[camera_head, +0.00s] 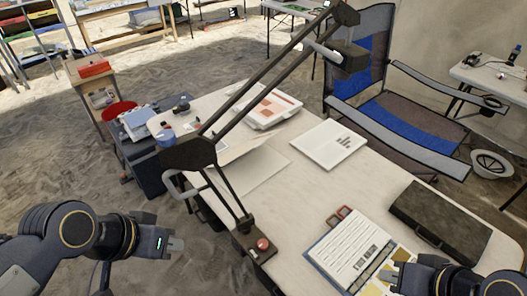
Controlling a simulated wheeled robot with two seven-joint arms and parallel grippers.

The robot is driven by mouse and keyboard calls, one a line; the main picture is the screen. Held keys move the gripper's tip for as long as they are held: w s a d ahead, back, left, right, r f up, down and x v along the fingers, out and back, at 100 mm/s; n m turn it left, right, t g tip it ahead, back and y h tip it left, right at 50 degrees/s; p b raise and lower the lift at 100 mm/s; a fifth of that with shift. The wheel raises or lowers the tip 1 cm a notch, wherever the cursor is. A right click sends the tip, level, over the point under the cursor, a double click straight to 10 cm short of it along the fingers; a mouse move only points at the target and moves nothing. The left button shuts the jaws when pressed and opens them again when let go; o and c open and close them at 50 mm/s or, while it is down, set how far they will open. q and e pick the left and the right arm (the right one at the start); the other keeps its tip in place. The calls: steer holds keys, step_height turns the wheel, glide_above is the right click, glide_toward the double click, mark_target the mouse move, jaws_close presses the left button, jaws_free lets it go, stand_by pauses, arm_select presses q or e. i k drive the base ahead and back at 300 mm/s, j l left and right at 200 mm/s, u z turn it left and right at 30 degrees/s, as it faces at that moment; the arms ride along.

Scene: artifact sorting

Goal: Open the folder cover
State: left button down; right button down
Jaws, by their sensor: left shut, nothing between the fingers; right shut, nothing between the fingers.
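A dark brown, flat, folder-like case (440,222) lies closed at the right end of the pale table (300,185). A pale folder or large sheet (258,177) lies near the table's left side, with one flap seeming raised; the lamp arm hides part of it. I cannot tell which one is the task's folder. My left gripper (177,245) is shut and empty, left of the table and apart from both. My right gripper (388,279) is shut and empty at the bottom right, by a printed board (350,252) and below the brown case.
A dark jointed lamp arm (262,75) crosses above the table from its base (252,242). A white booklet (328,144) and a paper tray (266,110) lie further back. A blue folding chair (395,120) stands behind. Bare tabletop shows between the lamp base and booklet.

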mark_target(257, 141)
steer(key=j+u, duration=0.25)
steer(key=u, duration=0.15)
steer(key=k+j+u, duration=0.1)
steer(key=j+u, duration=0.25)
